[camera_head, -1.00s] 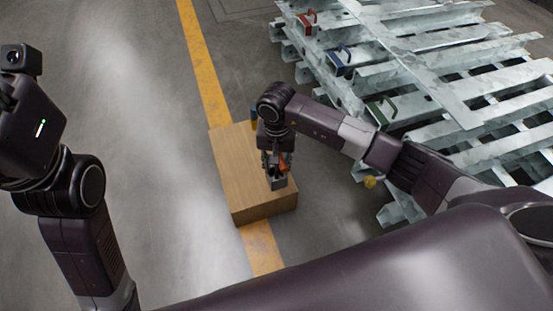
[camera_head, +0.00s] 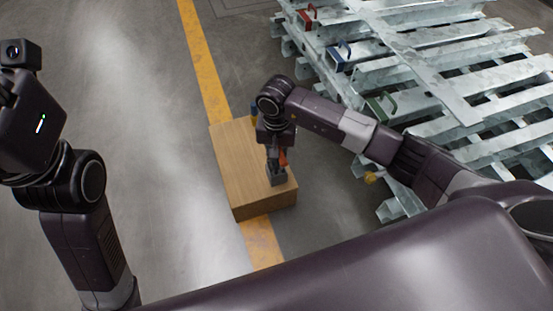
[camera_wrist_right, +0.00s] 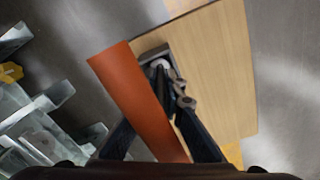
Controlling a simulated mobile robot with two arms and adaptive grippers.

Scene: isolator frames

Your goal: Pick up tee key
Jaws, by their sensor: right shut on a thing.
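The tee key (camera_wrist_right: 135,95) shows a broad orange bar in the right wrist view, slanting across between my fingers. In the head view only a bit of its orange (camera_head: 283,157) shows beside the gripper. My right gripper (camera_head: 275,156) is shut on it, low over the wooden box. In the right wrist view its dark fingers (camera_wrist_right: 160,143) lie on both sides of the bar. A small grey holder (camera_head: 278,176) on the box is just below the gripper. Whether the key's lower part is inside the holder is hidden. The left arm is at the left edge; its fingertips are not seen.
The wooden box (camera_head: 240,170) stands on the floor across a yellow line (camera_head: 203,68). Floor left of the box is clear.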

